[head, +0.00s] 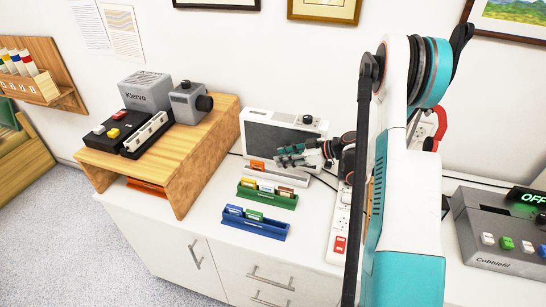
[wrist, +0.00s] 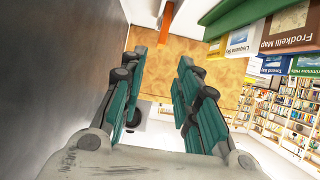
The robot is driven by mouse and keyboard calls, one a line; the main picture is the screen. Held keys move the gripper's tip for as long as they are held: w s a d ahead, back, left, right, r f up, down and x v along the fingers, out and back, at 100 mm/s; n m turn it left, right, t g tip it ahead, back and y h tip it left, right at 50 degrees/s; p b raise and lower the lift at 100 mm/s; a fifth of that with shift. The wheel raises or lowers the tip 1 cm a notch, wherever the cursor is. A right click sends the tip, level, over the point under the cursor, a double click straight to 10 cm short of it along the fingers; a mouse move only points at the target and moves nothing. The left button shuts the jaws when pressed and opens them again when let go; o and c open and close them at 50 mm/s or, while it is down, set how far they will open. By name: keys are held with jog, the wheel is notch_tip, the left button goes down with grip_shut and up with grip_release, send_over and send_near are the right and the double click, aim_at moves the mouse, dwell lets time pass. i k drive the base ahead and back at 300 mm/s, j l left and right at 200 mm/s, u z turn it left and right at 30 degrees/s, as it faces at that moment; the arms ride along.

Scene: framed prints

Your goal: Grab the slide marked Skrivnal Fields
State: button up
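No label reading Skrivnal Fields is legible in either view. Several slides stand in a white holder (head: 276,177), a green holder (head: 267,198) and a blue holder (head: 254,225). An orange slide (head: 257,166) stands at the white holder's left end; an orange piece, seemingly this slide, shows ahead of the fingers in the wrist view (wrist: 166,22). Readable wrist-view labels are Frodkelli Map (wrist: 287,30) and Linquena Sky (wrist: 239,43); others are partly cut off. My gripper (head: 281,156) is open and empty beside the white holder; its parted teal fingers fill the wrist view (wrist: 161,62).
A grey-fronted white device (head: 275,136) stands close behind the gripper. A wooden stand (head: 187,155) with a Kiervo box (head: 145,92) is at left. A power strip (head: 341,225) lies right of the holders. A grey Cobbletil device (head: 490,230) is far right.

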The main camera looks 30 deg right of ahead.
aim_at(251, 183)
jog(key=k+j+z, duration=0.1)
jog(key=z, duration=0.35)
jog(key=k+z, duration=0.45)
jog(key=k+l+z, duration=0.1)
jog(key=z, duration=0.35)
